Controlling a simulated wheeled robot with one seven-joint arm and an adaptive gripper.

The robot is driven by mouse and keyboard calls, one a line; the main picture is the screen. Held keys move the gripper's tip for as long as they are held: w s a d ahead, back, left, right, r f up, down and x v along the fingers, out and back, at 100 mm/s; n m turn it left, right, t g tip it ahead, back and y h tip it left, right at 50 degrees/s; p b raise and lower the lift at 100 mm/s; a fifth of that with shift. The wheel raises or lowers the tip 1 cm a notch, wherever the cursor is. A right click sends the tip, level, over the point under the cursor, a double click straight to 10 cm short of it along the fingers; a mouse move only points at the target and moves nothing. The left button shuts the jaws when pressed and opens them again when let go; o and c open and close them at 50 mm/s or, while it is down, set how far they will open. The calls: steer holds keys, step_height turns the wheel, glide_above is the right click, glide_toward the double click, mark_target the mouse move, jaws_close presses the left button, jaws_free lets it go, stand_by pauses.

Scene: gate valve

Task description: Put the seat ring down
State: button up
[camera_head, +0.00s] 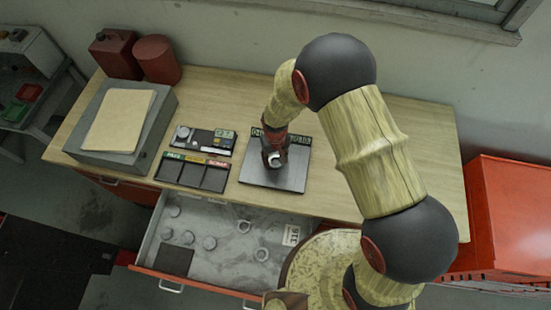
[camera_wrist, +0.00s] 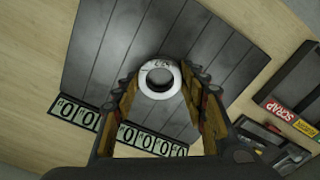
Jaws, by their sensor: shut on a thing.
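The seat ring (camera_wrist: 160,80) is a light metal ring with dark marks on its upper rim and a dark centre. In the wrist view it sits between the fingertips of my gripper (camera_wrist: 160,85), which is shut on it. In the head view, my gripper (camera_head: 274,156) holds the ring (camera_head: 277,158) over the dark grey slatted plate (camera_head: 270,181). The plate also shows in the wrist view (camera_wrist: 110,50), with a strip of number displays (camera_wrist: 150,141) along one edge. I cannot tell whether the ring touches the plate.
A tray marked PASS and SCRAP (camera_head: 193,173) and a gauge case (camera_head: 205,140) lie left of the plate. An open drawer (camera_head: 215,245) below holds several rings. A grey block (camera_head: 122,120) and red cans (camera_head: 156,58) stand at the left. A red cabinet (camera_head: 510,215) stands right.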

steer(key=shift+f, duration=0.2)
steer(key=o, duration=1.3)
steer(key=shift+r, duration=0.15)
step_height(320, 180, up, 12)
steer(key=b, duration=0.1)
step_height(320, 180, up, 10)
steer(key=m+t, duration=0.1)
glide_above(276, 161)
steer(key=d, duration=0.4)
steer(key=s+d+r+m+t, duration=0.1)
steer(key=s+d+r+t, duration=0.1)
steer(key=s+d+r, duration=0.35)
steer(key=s+d+r+m+t, duration=0.1)
steer(key=s+d+r, duration=0.1)
steer(key=d+r, duration=0.7)
steer(key=s+d+r+m+t, duration=0.1)
steer(key=s+d+r, duration=0.2)
steer(key=s+r, duration=0.3)
steer(key=s, duration=0.3)
steer(key=shift+r+m+t, duration=0.3)
steer(key=shift+r+m, duration=0.1)
